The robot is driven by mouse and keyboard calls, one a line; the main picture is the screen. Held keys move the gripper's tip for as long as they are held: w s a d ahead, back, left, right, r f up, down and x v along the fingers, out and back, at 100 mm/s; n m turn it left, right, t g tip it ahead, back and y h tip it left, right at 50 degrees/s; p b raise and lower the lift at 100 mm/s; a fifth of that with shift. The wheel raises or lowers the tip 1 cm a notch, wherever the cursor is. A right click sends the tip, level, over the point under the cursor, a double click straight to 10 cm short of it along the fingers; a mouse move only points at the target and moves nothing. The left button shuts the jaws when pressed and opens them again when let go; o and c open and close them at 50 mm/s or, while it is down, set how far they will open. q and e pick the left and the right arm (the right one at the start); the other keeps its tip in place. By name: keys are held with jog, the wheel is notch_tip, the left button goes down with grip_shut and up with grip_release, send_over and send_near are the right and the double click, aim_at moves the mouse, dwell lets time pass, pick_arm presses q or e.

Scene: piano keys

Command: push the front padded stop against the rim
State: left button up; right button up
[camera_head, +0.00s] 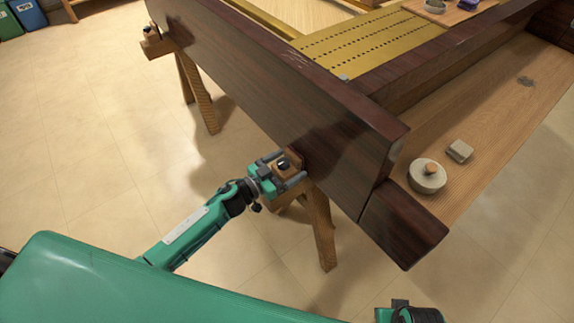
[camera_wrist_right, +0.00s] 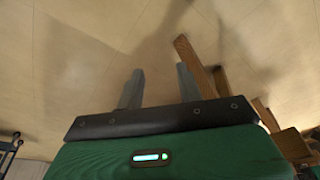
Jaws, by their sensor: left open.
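The front padded stop (camera_head: 291,158) is a small wooden block with a dark knob on top. It sits at the end of the near trestle, beside the dark wooden rim (camera_head: 340,135) of the piano case. My left gripper (camera_head: 286,168) is open, with its grey fingers on either side of the stop. I cannot tell whether the fingers touch it, or whether the stop's hidden far face touches the rim. My right gripper (camera_wrist_right: 159,84) is open and empty in the right wrist view, above the floor.
A similar stop (camera_head: 156,42) sits on the far trestle (camera_head: 198,95). A round pot (camera_head: 427,177) and a small block (camera_head: 460,151) rest on the wooden shelf (camera_head: 490,125) at right. The gold plate (camera_head: 370,38) lies inside the case. Floor (camera_head: 90,150) at left is clear.

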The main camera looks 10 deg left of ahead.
pick_arm(q)
jog(key=v, duration=1.3)
jog(key=shift+s+a, duration=0.15)
jog(key=shift+s, duration=0.05)
pick_arm(e)
jog(key=shift+w+f, duration=0.15)
jog(key=shift+f, duration=0.05)
jog(key=shift+s+a+f, duration=0.1)
jog(key=shift+s+f, duration=0.05)
jog(key=shift+s, duration=0.2)
jog(key=shift+w, duration=0.1)
